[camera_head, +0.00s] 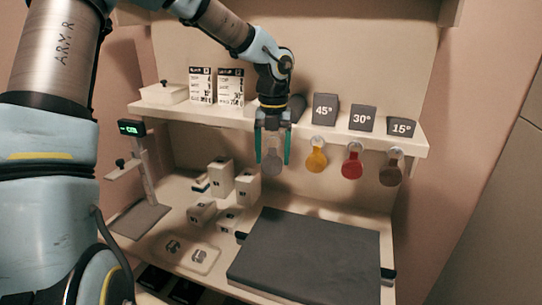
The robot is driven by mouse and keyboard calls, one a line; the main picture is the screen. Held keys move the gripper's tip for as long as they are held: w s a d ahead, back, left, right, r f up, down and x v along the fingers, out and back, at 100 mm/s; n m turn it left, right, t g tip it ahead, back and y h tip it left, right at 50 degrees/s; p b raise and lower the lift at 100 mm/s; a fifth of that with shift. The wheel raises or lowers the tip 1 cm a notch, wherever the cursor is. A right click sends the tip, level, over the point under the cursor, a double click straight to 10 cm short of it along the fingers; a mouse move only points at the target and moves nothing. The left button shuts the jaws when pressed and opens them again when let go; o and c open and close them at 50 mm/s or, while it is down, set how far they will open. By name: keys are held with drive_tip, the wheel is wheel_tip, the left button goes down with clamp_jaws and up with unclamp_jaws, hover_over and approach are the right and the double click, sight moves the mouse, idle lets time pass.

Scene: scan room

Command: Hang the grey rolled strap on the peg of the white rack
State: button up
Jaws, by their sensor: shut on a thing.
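My gripper (272,157) points down in front of the white rack's shelf edge (340,139), with its two green-tipped fingers on either side of the grey rolled strap (272,164). It is shut on the strap. The strap is at the left end of the row of hanging rolls. A yellow roll (316,161), a red roll (352,167) and a brown roll (390,174) hang from white round pegs to the right. Any peg at the grey strap is hidden behind my gripper, and I cannot tell whether the strap touches one.
Dark wedges marked 45° (325,109), 30° (362,117) and 15° (401,128) stand on the shelf with two white label cards (215,86). Below are white blocks (222,175), a scale-like stand (142,175) and a dark grey pad (305,255). Space above the pad is clear.

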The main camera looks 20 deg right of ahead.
drive_tip(key=w+d+f, duration=0.1)
drive_tip(key=w+d, duration=0.4)
drive_tip(key=w, duration=0.1)
drive_tip(key=shift+d+f, duration=0.2)
drive_tip(key=shift+f, duration=0.15)
idle(0.7)
idle(0.6)
drive_tip(key=o, duration=1.3)
wheel_tip(320, 180, up, 11)
drive_tip(key=b, duration=0.3)
drive_tip(key=shift+s+f, duration=0.1)
drive_tip(key=shift+s, duration=0.05)
